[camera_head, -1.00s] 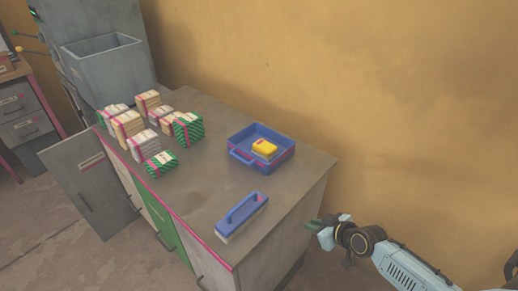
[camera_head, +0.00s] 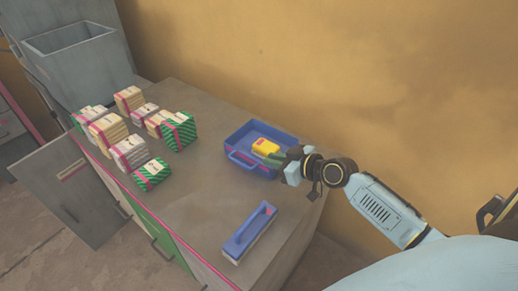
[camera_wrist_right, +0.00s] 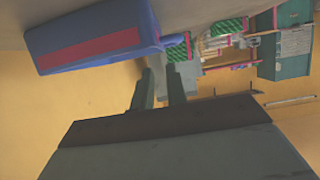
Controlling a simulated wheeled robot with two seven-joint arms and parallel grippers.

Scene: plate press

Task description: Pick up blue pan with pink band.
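The blue pan (camera_head: 236,152) with its pink band sits on the grey cabinet top near the back wall. Its handle faces the front left, and a yellow block (camera_head: 265,146) lies inside it. My right gripper (camera_head: 274,160) is at the pan's right side, overlapping its right corner in the head view. In the right wrist view the two fingers (camera_wrist_right: 163,87) are apart with nothing between them. The pan (camera_wrist_right: 95,35) shows there tilted, with its band, just beyond the fingers at upper left. I cannot tell whether they touch it. My left gripper is out of view.
Several wrapped bundles (camera_head: 130,152) stand at the left. A grey bin (camera_head: 85,55) is behind them. The middle of the top is clear.

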